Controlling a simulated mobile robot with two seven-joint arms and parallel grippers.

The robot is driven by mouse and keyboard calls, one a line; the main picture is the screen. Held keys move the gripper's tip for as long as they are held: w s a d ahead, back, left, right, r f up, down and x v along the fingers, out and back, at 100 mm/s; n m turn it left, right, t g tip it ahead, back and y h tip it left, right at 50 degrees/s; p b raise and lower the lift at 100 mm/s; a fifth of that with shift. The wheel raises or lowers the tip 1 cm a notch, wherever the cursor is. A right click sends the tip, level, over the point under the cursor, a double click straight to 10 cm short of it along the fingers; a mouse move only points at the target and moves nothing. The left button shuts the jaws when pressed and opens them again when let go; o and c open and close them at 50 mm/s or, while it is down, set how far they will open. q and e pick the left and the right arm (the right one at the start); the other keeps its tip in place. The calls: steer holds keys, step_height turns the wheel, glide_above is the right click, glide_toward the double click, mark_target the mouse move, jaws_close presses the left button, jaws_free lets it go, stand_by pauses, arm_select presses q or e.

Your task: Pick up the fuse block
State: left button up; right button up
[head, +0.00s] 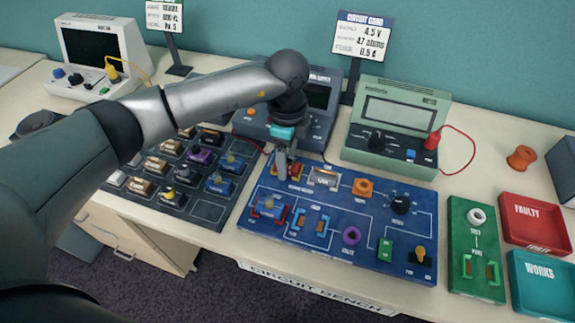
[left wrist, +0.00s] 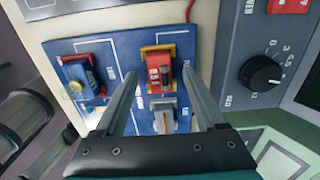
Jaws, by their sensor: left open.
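A red block in a yellow seat, which looks like the fuse block (left wrist: 159,72), sits at the back left of the blue circuit board (head: 337,258). In the head view the block (head: 294,170) is partly hidden by my left gripper (head: 283,167). My left gripper is open, directly over the block with its fingers pointing down. In the left wrist view the block appears between the two fingertips (left wrist: 158,76). I cannot tell whether the fingers touch it. My right gripper is not in view.
A grey switch part (left wrist: 163,115) and a blue part (left wrist: 83,78) sit near the block. A power supply (head: 322,122) and green meter (head: 392,128) stand behind the board. A dark tray (head: 207,211) of parts lies left. The red FAULTY tray (head: 535,249) and teal WORKS tray (head: 540,312) are right.

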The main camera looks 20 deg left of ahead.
mark_target(288, 164)
arm_select(q)
jaws_close()
stand_by(0.4)
steer(key=shift+r, duration=0.1)
step_height(288, 164, up, 23)
steer(key=p, duration=0.4)
stand_by(0.6)
